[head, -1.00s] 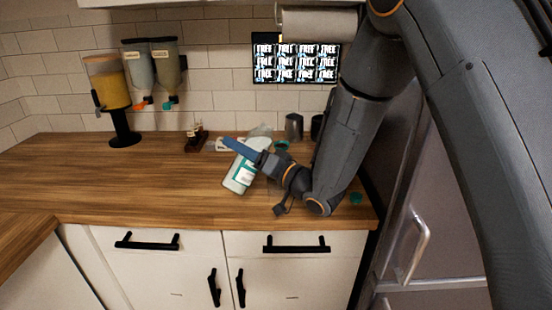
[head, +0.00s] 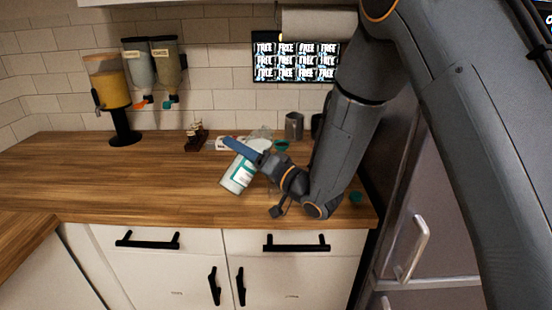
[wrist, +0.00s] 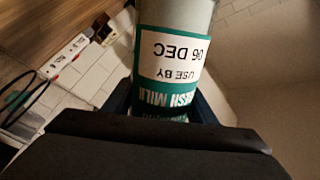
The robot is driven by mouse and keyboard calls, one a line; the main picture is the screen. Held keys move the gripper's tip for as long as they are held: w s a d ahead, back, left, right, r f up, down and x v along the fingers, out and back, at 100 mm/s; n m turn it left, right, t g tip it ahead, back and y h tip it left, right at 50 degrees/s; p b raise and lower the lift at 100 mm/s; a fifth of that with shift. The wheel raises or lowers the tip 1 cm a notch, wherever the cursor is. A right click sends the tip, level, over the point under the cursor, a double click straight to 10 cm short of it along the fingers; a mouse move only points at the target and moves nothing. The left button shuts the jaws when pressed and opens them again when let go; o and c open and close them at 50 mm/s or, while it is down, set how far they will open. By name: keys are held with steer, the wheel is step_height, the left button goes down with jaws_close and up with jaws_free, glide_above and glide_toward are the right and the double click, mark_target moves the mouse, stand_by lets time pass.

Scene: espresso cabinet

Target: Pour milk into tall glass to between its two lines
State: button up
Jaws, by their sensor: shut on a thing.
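The milk bottle (head: 238,178) has a white and teal label and is tilted, its lower end toward the front left in the head view. My gripper (head: 245,149), with blue fingers, is shut on it above the counter. In the wrist view the bottle (wrist: 175,60) fills the middle between the fingers, with the label reading upside down. A pale translucent shape (head: 263,132) shows just behind the fingers; I cannot tell whether it is the tall glass or part of the bottle. No glass lines and no milk stream can be made out.
A dark grey metal cup (head: 293,125) stands behind my gripper. Teal round pieces lie near it (head: 282,147) and at the right counter edge (head: 356,197). A white power strip (wrist: 66,55) is at the back.

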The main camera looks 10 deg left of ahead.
steer(key=shift+s+a+f+m, duration=0.1)
steer(key=shift+s+f+m, duration=0.05)
steer(key=shift+f+m, duration=0.5)
steer(key=shift+s+f+m+t, duration=0.15)
steer(key=shift+m+t, duration=0.25)
steer(key=shift+m, duration=0.45)
stand_by(0.7)
steer(key=shift+a+r+m+t+p, duration=0.1)
steer(key=shift+r+m+t+p, duration=0.2)
steer(key=shift+r+m+p, duration=0.55)
stand_by(0.5)
steer(key=shift+w+d+r+m+p, duration=0.15)
steer(key=shift+w+r+m+p, duration=0.1)
steer(key=shift+m, duration=0.4)
steer(key=shift+w+d+r+m+p, duration=0.1)
steer(key=shift+r+m+p, duration=0.15)
steer(key=shift+m, duration=0.35)
stand_by(0.9)
steer(key=shift+m+t+h, duration=0.3)
steer(key=shift+m+t, duration=0.1)
stand_by(1.4)
